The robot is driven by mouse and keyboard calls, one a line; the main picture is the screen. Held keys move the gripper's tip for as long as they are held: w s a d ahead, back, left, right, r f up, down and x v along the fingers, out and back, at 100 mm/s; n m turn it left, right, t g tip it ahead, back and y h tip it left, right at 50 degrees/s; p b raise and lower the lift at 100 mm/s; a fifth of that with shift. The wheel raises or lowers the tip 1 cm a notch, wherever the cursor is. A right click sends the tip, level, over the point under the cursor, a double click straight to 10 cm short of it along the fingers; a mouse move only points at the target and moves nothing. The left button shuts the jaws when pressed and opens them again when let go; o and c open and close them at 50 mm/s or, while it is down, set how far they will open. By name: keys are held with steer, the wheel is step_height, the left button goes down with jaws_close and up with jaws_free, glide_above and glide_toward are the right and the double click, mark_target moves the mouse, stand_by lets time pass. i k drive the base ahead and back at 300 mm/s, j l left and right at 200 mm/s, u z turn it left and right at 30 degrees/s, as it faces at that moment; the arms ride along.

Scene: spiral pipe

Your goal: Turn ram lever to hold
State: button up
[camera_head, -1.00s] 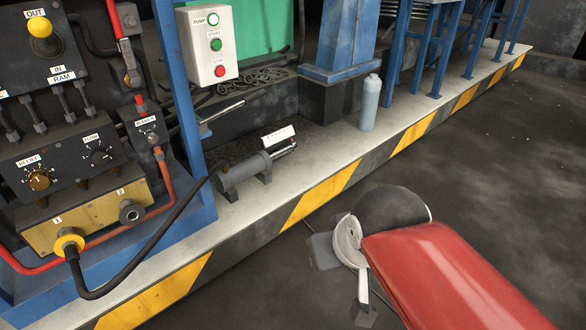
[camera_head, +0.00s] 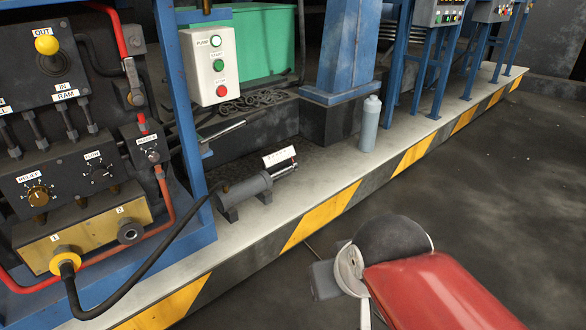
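The ram lever (camera_head: 47,45) has a yellow ball knob above a dark boot on a grey panel at the upper left. An OUT label sits above it, and IN and RAM labels sit below. The knob is nearer the OUT label; I cannot tell its exact setting. My red arm link comes in from the lower right. Part of what looks like my gripper (camera_head: 326,280) shows as grey pieces behind the link, over the floor and well to the right of the lever. Its fingers are mostly hidden, and nothing of it touches the panel.
Below the lever are RELIEF and FLOW knobs (camera_head: 37,195) and a yellow port block (camera_head: 100,225) with a black hose. A blue post (camera_head: 180,110) and a pump button box (camera_head: 210,66) stand right of it. A cylinder (camera_head: 245,195) and a grey bottle (camera_head: 370,123) sit on the striped ledge.

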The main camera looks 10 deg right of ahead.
mark_target(48, 45)
steer(key=j+u, duration=0.1)
steer(key=u, duration=0.3)
steer(key=i+u, duration=0.1)
steer(key=u, duration=0.25)
steer(key=j+u, duration=0.1)
steer(key=u, duration=0.3)
steer(key=i, duration=0.05)
